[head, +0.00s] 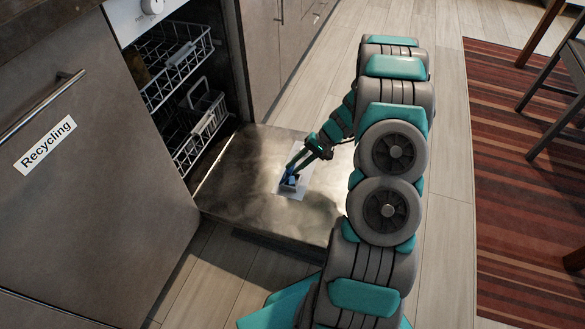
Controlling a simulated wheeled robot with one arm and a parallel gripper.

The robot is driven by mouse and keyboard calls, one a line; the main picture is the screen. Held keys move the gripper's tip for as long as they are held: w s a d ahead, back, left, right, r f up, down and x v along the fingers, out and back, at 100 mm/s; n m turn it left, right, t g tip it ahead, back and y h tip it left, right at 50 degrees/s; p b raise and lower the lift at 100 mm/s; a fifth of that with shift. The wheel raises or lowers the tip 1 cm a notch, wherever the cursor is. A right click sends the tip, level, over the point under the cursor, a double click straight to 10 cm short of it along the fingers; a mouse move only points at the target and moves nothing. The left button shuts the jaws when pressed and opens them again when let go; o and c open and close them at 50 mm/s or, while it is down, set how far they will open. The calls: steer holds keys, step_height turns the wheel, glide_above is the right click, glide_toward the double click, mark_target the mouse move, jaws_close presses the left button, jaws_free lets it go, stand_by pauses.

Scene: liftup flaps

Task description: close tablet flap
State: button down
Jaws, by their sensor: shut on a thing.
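The dishwasher door (240,205) lies folded down flat in front of the open dishwasher. A pale dispenser panel (308,182) is set in the door's inner face. The small tablet flap (289,185) is at this panel, mostly covered by my gripper. My gripper (294,170) reaches down from the right, with its fingers shut on the flap at the panel. Blue shows at the fingertips; it is too small to tell what it is. The flap's exact angle cannot be made out.
White wire racks (176,65) stand inside the dishwasher, behind the door. A drawer front labelled Recycling (80,170) is at left. Cabinets (275,40) stand beyond the dishwasher. Wooden floor and a striped rug (515,210) lie at right, with chair and table legs at the upper right.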

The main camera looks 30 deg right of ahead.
steer(key=f+t+y+b, duration=0.1)
steer(key=b, duration=0.1)
steer(key=s+d+f+t+y+b, duration=0.1)
steer(key=b, duration=0.2)
steer(key=shift+d+n, duration=0.2)
steer(key=shift+n, duration=0.1)
steer(key=y+b, duration=0.1)
steer(key=f+t+b, duration=0.1)
steer(key=b, duration=0.1)
steer(key=s+y+b, duration=0.1)
steer(key=shift+d+f+n+y, duration=0.25)
steer(key=shift+d+n+y, duration=0.05)
steer(key=shift+d+n, duration=0.1)
steer(key=shift+s+t+b, duration=0.1)
steer(key=shift+t+b, duration=0.3)
steer(key=shift+b, duration=0.05)
steer(key=shift+y, duration=0.3)
steer(key=shift+r, duration=0.1)
steer(key=c, duration=0.8)
jaws_free()
steer(key=shift+c, duration=0.2)
